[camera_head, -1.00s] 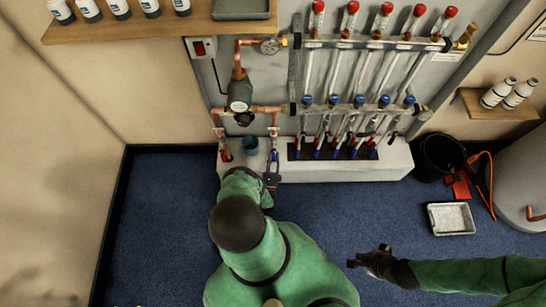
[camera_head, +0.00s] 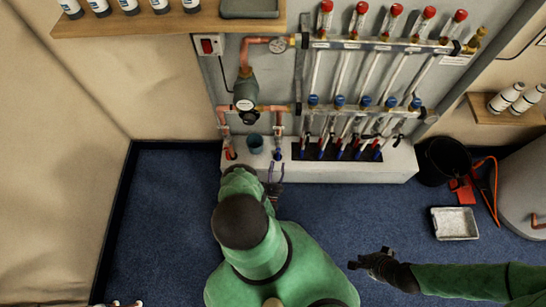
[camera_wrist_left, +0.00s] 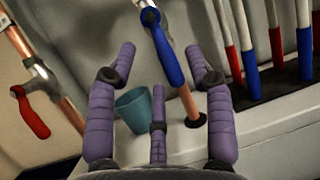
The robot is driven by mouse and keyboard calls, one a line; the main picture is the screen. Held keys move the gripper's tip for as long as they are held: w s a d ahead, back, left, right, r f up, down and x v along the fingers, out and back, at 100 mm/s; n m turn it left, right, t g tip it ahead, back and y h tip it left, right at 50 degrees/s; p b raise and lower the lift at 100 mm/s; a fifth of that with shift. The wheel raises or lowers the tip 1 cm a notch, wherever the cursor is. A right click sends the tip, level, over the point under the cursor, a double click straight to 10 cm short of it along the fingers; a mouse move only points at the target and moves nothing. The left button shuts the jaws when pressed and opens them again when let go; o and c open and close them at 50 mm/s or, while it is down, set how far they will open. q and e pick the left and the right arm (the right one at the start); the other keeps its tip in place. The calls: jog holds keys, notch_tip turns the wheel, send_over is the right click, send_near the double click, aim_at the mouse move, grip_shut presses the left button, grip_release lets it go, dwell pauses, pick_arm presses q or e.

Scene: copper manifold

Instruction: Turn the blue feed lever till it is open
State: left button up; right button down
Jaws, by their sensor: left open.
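The blue feed lever (camera_wrist_left: 166,55) hangs down in the wrist view, roughly in line with the copper pipe (camera_wrist_left: 188,103) behind it. In the head view its blue handle (camera_head: 278,154) is small, above the ledge. My left gripper (camera_head: 276,170) is just in front of it. In the wrist view my left gripper (camera_wrist_left: 160,62) is open, its purple fingers spread to either side of the lever with visible gaps. I cannot see it touching. My right gripper (camera_head: 366,262) is over the floor at the lower right, away from the manifold; its jaw state is unclear.
A red lever (camera_wrist_left: 32,113) is left of the blue one. A teal cup (camera_wrist_left: 140,108) stands on the ledge (camera_head: 340,172) between them. Several red and blue pipes (camera_wrist_left: 247,60) rise close on the right. A black bucket (camera_head: 443,160) and grey tray (camera_head: 455,223) are on the floor.

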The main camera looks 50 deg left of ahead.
pick_arm(q)
jog(key=s+d, duration=0.5)
jog(key=s, duration=0.1)
dwell(0.3)
jog(key=shift+w, duration=0.15)
dwell(0.4)
